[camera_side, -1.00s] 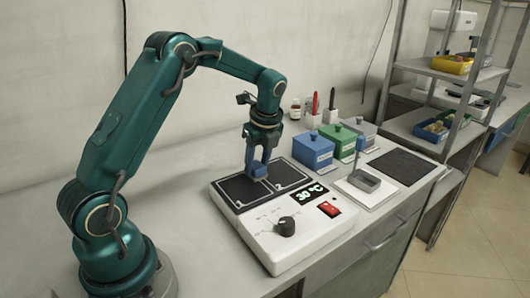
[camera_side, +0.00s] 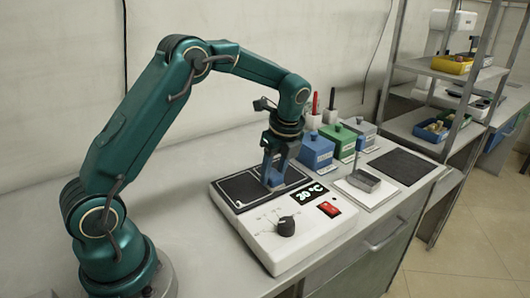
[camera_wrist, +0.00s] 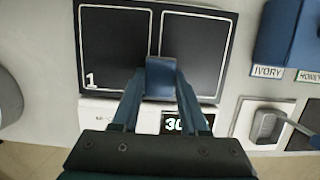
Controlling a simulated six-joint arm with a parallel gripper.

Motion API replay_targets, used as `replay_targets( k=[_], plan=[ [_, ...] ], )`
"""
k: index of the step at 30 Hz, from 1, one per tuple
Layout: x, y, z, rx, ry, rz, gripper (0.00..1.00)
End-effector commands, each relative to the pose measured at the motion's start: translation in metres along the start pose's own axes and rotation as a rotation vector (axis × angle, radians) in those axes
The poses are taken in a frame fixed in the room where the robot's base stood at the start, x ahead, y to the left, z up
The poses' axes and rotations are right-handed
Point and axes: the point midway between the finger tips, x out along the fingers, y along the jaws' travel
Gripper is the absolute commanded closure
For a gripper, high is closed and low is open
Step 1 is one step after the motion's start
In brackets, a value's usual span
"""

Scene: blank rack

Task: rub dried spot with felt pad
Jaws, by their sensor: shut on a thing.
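My gripper (camera_side: 273,178) points down over the white hotplate unit (camera_side: 262,236), shut on a small blue pad (camera_wrist: 161,76). The pad is low over the front part of the plates, near the line between plate 1 (camera_wrist: 113,50) and the right-hand plate (camera_wrist: 197,52). In the side view the pad (camera_side: 274,184) shows at the front of the right-hand plate, partly covered by the fingers. I cannot tell whether it touches the surface. No dried spot can be made out on the dark plates; the pad and fingers hide part of them.
The unit has a 30 °C display (camera_side: 311,193), a knob (camera_side: 286,227) and a red switch (camera_side: 329,209). Blue (camera_side: 317,153), green (camera_side: 339,141) and grey (camera_side: 361,133) lidded boxes stand behind.

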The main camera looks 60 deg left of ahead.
Motion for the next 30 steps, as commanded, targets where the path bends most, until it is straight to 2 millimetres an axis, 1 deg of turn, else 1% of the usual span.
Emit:
replay_targets(
  k=[1, 24, 26, 28, 30],
  plan=[
    [-0.001, 0.0, -0.005, 0.004, 0.001, 0.001, 1.0],
    [0.018, 0.001, 0.064, -0.003, 0.001, 0.002, 1.0],
    [0.015, 0.0, 0.066, -0.001, 0.0, 0.0, 1.0],
    [-0.001, -0.001, 0.07, -0.002, -0.002, -0.007, 1.0],
    [-0.007, 0.0, 0.071, -0.001, 0.0, -0.003, 1.0]
  ],
)
